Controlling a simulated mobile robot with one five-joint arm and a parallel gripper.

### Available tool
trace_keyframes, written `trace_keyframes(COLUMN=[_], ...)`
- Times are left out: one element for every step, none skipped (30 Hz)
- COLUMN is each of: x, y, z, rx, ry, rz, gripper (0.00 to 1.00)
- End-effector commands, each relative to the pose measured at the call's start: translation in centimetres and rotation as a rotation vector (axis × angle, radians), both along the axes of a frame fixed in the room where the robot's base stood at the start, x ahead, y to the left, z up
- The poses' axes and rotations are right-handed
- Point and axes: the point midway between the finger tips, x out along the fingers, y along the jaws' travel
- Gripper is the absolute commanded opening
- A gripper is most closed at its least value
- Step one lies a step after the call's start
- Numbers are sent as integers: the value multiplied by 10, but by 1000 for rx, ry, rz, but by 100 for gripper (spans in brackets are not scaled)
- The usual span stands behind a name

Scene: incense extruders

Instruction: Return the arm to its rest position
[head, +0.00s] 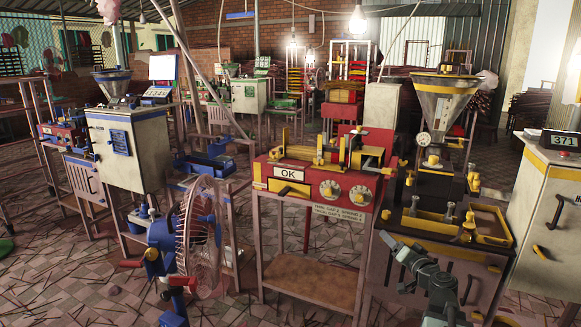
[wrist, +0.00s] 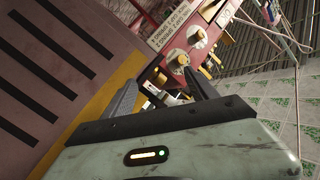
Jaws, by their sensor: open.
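My arm (head: 430,275) shows at the lower right of the head view, pale green, bent, in front of the dark extruder bench. Its outer end points up and to the left. In the wrist view my gripper (wrist: 161,92) has its two dark fingers spread apart, with nothing held between them. Beyond the fingers is the red machine with round knobs and a white text label (wrist: 168,28). The fingertips look clear of it, though the exact distance cannot be told.
The red machine (head: 310,188) with an OK sign stands left of my arm. A hopper extruder (head: 437,110) stands behind it, and a cream cabinet (head: 545,215) to the right. A fan (head: 200,240) stands at left. Incense sticks litter the tiled floor (head: 60,270).

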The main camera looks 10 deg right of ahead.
Motion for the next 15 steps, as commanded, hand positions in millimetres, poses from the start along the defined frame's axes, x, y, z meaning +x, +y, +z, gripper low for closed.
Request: trace_keyframes(x=[16, 24, 32, 37, 41, 44, 44, 44, 40, 37, 32, 24, 17, 9, -2], y=[44, 69, 102, 128, 153, 188, 213, 238, 269, 291, 312, 337, 354, 369, 386], z=[-7, -12, -19, -26, -32, -42, -50, -58, -69, -78, -87, -100, -109, -119, -132], rx=[-23, -39, -61, -78, -95, -118, -137, -156, -182, -202, -224, -252, -272, -295, -325], ry=[29, 49, 79, 103, 129, 165, 195, 226, 272, 308, 346, 399, 442, 486, 550], rz=[79, 125, 188, 235, 284, 349, 398, 447, 510, 555, 598, 652, 688, 723, 763], gripper=[67, 67, 67, 67, 67, 67, 67, 67, 67, 67, 67, 67, 67, 67, 67])
